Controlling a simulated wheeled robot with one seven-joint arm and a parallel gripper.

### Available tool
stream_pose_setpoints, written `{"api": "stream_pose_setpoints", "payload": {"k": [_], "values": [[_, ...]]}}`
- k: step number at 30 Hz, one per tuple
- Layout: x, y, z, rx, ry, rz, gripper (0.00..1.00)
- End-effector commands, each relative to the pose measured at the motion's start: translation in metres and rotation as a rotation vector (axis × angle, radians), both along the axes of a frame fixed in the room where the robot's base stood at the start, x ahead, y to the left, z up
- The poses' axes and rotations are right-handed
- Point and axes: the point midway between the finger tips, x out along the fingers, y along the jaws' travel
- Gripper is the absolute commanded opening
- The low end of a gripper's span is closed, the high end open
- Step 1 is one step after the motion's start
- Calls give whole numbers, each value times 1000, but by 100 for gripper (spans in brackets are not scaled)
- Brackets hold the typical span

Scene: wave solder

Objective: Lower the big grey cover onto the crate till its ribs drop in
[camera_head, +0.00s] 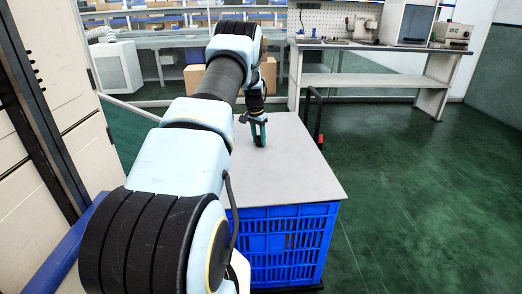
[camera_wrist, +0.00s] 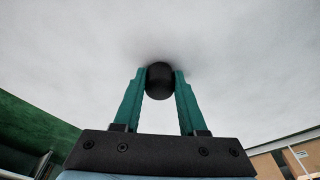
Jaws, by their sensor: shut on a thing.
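The big grey cover (camera_head: 300,180) lies flat across the top of the blue crate (camera_head: 290,245) in the head view, its front edge close over the crate's rim. Its ribs are hidden underneath, so I cannot tell whether they sit inside. My gripper (camera_head: 260,135) is at the cover's middle, pointing down. In the wrist view, the green fingers of my gripper (camera_wrist: 160,85) are shut on a round black knob (camera_wrist: 160,76) on the cover's grey surface (camera_wrist: 230,40). My arm hides the cover's left part.
A black-handled cart bar with a red part (camera_head: 318,130) stands behind the crate. A workbench (camera_head: 375,80) with devices is at the back right. A pale cabinet (camera_head: 60,110) stands at the left. Green floor (camera_head: 420,200) at the right is clear.

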Motion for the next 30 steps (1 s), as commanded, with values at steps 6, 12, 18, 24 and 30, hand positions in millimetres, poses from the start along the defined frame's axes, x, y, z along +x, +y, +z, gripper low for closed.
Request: {"api": "stream_pose_setpoints", "payload": {"k": [6, 12, 18, 24, 30], "values": [[6, -2, 1, -1, -3, -17, 0], [11, -4, 0, 0, -3, -32, 0], [14, -5, 1, 0, -2, -41, 0], [14, -5, 2, 0, -2, -42, 0], [14, -5, 2, 0, -2, -42, 0]]}}
